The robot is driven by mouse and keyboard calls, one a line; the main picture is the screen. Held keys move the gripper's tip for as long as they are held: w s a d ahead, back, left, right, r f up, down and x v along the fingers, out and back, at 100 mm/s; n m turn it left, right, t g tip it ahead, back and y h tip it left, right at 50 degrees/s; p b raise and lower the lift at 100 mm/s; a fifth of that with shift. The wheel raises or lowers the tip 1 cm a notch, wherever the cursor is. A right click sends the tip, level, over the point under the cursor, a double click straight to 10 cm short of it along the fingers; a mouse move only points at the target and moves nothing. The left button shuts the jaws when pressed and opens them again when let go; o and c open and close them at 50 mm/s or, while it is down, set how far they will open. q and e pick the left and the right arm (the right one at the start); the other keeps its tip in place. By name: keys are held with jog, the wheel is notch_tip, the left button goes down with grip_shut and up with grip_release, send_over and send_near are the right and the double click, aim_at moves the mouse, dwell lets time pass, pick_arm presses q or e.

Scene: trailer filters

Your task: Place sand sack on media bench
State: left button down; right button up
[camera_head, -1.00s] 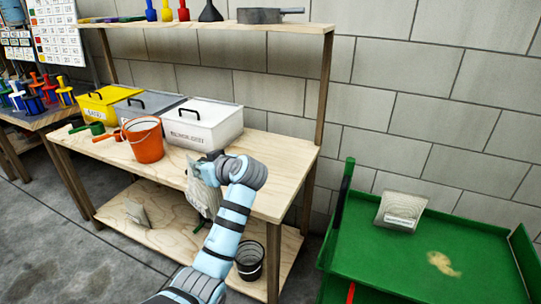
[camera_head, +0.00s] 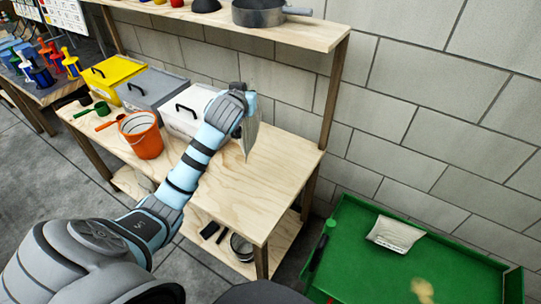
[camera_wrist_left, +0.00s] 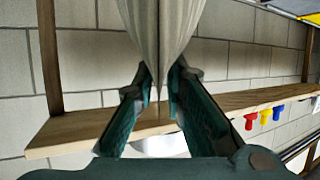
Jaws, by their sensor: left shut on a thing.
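My left gripper (camera_head: 241,103) is shut on a pale sack (camera_head: 250,138). The sack hangs over the right part of the wooden bench (camera_head: 270,190), and it appears to be clear of the top. In the left wrist view the sack (camera_wrist_left: 160,30) is pinched between the two dark green fingers (camera_wrist_left: 158,85). Its printed side cannot be read. The arm hides part of the bench. My right gripper is out of view.
A white bin (camera_head: 180,115), a grey bin (camera_head: 152,88), a yellow bin (camera_head: 108,76) and an orange bucket (camera_head: 143,142) stand on the bench's left side. An upper shelf (camera_head: 290,30) holds a pan. Another sack (camera_head: 395,233) lies on the green cart (camera_head: 365,270). The bench's right is clear.

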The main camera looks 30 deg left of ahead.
pick_arm(q)
jog(key=shift+w+d+r, duration=0.15)
jog(key=shift+w+r, duration=0.15)
jog(key=shift+r, duration=0.2)
jog(key=shift+w+f, duration=0.15)
jog(key=shift+f, duration=0.15)
jog(key=f+b, duration=0.1)
jog(key=f, duration=0.6)
jog(key=f+b, duration=0.1)
jog(key=f, duration=0.6)
jog(key=shift+s+f, duration=0.2)
jog(key=shift+f, duration=0.2)
notch_tip(320, 180, down, 4)
jog(key=shift+s+f+b, duration=0.1)
jog(key=shift+f+b, duration=0.05)
jog(key=shift+b, duration=0.65)
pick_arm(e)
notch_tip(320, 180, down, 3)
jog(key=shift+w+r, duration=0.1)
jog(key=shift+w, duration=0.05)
pick_arm(q)
jog(key=c, duration=2.1)
grip_release()
jog(key=shift+f, duration=0.25)
jog(key=o, duration=0.3)
jog(key=shift+o, duration=0.8)
jog(key=shift+s+d+r, duration=0.15)
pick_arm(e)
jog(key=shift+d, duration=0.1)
